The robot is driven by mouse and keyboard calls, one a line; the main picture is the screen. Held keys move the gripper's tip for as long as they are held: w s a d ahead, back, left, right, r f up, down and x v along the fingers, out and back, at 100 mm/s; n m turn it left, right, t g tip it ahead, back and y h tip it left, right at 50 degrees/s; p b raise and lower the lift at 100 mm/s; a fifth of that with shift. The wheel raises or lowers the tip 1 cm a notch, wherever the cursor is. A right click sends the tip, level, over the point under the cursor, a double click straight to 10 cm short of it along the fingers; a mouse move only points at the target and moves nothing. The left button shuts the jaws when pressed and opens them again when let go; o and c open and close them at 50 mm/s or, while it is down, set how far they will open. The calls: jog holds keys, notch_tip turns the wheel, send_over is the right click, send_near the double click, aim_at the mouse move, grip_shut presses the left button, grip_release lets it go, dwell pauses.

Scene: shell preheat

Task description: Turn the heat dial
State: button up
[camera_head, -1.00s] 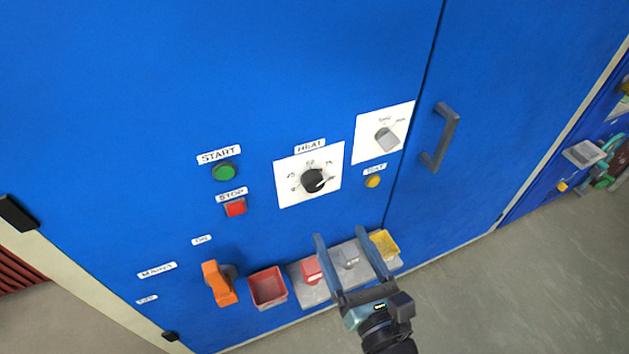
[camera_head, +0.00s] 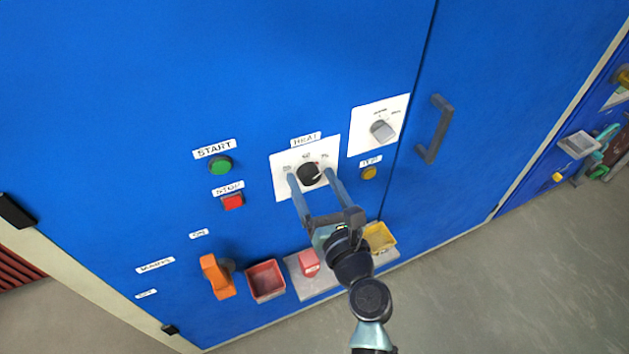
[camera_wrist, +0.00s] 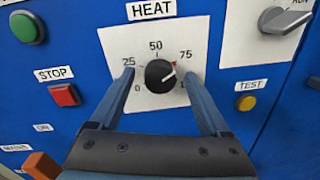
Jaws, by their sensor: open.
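The heat dial (camera_head: 308,174) is a round black knob on a white scale plate (camera_head: 279,186) on the blue cabinet door. My gripper (camera_head: 309,174) is open, with one finger on each side of the dial. In the wrist view the gripper (camera_wrist: 158,75) shows clear gaps between both fingers and the knob. Whether the fingertips touch the plate, I cannot tell.
A green start button (camera_head: 220,165) and a red stop button (camera_head: 232,201) are left of the dial. A yellow test button (camera_head: 369,173) and a grey selector knob (camera_head: 383,130) are right. An orange handle (camera_head: 217,276) and small bins (camera_head: 266,281) stand out below.

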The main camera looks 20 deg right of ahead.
grip_shut()
